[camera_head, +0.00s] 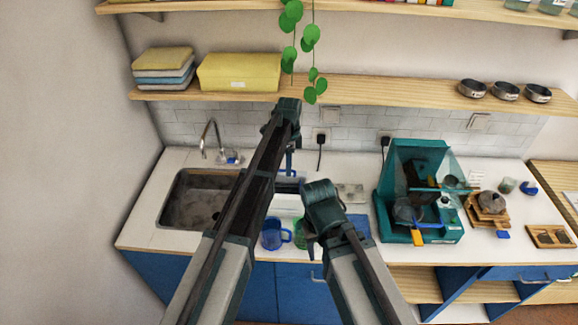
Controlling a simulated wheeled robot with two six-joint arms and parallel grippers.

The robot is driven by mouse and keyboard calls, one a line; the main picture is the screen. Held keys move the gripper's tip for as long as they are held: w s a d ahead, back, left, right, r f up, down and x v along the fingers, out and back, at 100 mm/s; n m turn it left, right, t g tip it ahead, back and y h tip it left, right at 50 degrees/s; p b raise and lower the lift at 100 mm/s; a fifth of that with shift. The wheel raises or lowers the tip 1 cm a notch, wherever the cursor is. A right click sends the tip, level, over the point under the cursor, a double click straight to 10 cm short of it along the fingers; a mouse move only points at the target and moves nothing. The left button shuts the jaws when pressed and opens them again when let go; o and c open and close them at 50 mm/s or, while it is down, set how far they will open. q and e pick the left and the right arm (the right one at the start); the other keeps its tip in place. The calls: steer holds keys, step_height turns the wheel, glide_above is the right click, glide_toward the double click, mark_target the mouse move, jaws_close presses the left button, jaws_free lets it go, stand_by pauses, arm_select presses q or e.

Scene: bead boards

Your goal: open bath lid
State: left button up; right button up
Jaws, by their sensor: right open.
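A low white-and-blue item (289,183) sits on the counter behind my arms and is mostly hidden; I cannot tell whether it is the bath or how its lid stands. My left gripper (287,110) is raised high, in front of the tiled wall near the shelf edge; its jaws are too dark and small to read. My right gripper (320,205) is lower, over the middle of the counter, to the right of the white-and-blue item in the picture. It is open, and I see nothing held in it.
A sink (190,205) is at the left. A blue mug (272,238) stands near the front edge by my arms. A teal machine (418,160) stands to the right. A shelf (390,90) and a hanging plant (309,40) are above. Small items crowd the right end.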

arm_select(q)
steer(key=shift+s+r, duration=0.15)
steer(key=shift+s, duration=0.1)
step_height(320, 180, up, 8)
steer(key=p, duration=0.7)
steer(key=shift+w+f+p, duration=0.25)
steer(key=shift+p, duration=0.05)
